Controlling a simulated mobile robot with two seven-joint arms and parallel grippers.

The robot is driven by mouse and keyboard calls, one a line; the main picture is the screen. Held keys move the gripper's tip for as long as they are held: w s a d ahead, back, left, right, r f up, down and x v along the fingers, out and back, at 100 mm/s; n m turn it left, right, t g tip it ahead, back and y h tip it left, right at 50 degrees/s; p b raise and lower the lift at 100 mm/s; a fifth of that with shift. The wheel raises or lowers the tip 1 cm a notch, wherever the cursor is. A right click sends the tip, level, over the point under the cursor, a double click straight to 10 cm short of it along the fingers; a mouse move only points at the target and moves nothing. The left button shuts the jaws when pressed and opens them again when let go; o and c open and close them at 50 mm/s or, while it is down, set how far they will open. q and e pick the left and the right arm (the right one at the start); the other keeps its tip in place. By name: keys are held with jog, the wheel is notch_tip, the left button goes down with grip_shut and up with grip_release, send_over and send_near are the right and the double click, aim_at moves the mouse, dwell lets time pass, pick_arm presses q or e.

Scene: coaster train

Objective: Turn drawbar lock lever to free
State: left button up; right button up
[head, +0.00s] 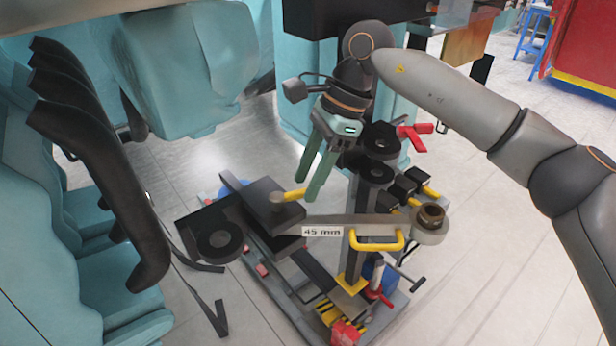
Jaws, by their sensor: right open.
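My right gripper (308,189) points down in the middle of the head view, with its two green fingers apart and nothing visible between them. Its fingertips are beside the end of a short yellow lever (291,195) on the dark coupling block. I cannot tell whether they touch it. A grey drawbar (345,224) with a "45 mm" label runs just below the fingertips to a round eye (430,224) at the right. No marking shows which lever is the drawbar lock or its position. My left gripper is not in view.
A wheeled stand with a post carries the drawbar, a yellow loop handle (376,241) and a red handle (414,136). Teal coaster seats with black restraints (95,150) fill the left side. Light floor (500,270) is clear at the right.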

jog(key=v, duration=1.2)
jog(key=shift+s+a, duration=0.1)
